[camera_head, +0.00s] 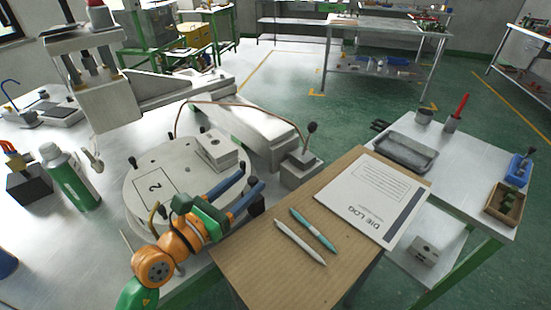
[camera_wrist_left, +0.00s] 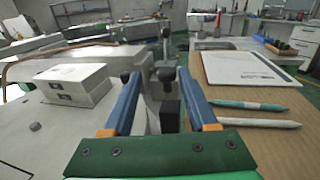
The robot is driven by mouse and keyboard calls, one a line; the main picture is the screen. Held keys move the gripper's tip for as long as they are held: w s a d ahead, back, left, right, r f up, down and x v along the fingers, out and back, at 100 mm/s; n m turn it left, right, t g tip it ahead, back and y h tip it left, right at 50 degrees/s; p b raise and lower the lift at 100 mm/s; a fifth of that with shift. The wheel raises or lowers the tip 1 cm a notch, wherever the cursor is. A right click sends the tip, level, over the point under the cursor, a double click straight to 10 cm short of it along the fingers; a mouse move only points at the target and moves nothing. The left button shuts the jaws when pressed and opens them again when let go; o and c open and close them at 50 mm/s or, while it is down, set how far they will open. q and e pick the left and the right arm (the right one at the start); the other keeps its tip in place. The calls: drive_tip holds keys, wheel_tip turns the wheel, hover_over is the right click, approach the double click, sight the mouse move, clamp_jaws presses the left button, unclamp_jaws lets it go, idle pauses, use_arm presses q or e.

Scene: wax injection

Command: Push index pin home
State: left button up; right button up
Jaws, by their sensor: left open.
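The round white turntable (camera_head: 128,195) carries a plate marked "2" and a pale two-part block (camera_head: 215,148), which also shows in the left wrist view (camera_wrist_left: 75,88). My left gripper (camera_head: 252,174) is open over the turntable's right edge, its blue fingers pointing away from me. In the left wrist view, a dark knob (camera_wrist_left: 167,75), which looks like the index pin's head, shows between the fingertips (camera_wrist_left: 158,75), beyond or below them. I cannot tell whether they touch. A dark block (camera_head: 257,204) is partly hidden beneath the gripper in the head view. My right gripper is out of view.
A black-balled lever (camera_head: 311,128) stands on a grey block right of the turntable. A brown board (camera_head: 255,260) holds a die log (camera_head: 372,198) and two pens.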

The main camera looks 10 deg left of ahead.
sight(253, 179)
use_arm(q)
drive_tip(key=shift+w+d+r+p, duration=0.25)
drive_tip(key=shift+w+d+r, duration=0.1)
drive_tip(key=shift+w+d, duration=0.2)
drive_tip(key=shift+w+d+r+p, duration=0.25)
drive_tip(key=shift+w+d+r, duration=0.1)
drive_tip(key=shift+w+d, duration=0.2)
drive_tip(key=shift+w+d+f, duration=0.2)
drive_tip(key=shift+w, duration=0.45)
drive_tip(key=shift+w+d+f, duration=0.15)
drive_tip(key=shift+w+f, duration=0.05)
drive_tip(key=shift+w, duration=0.4)
drive_tip(key=shift+s+r, duration=0.1)
drive_tip(key=shift+s, duration=0.15)
drive_tip(key=c, duration=0.5)
clamp_jaws()
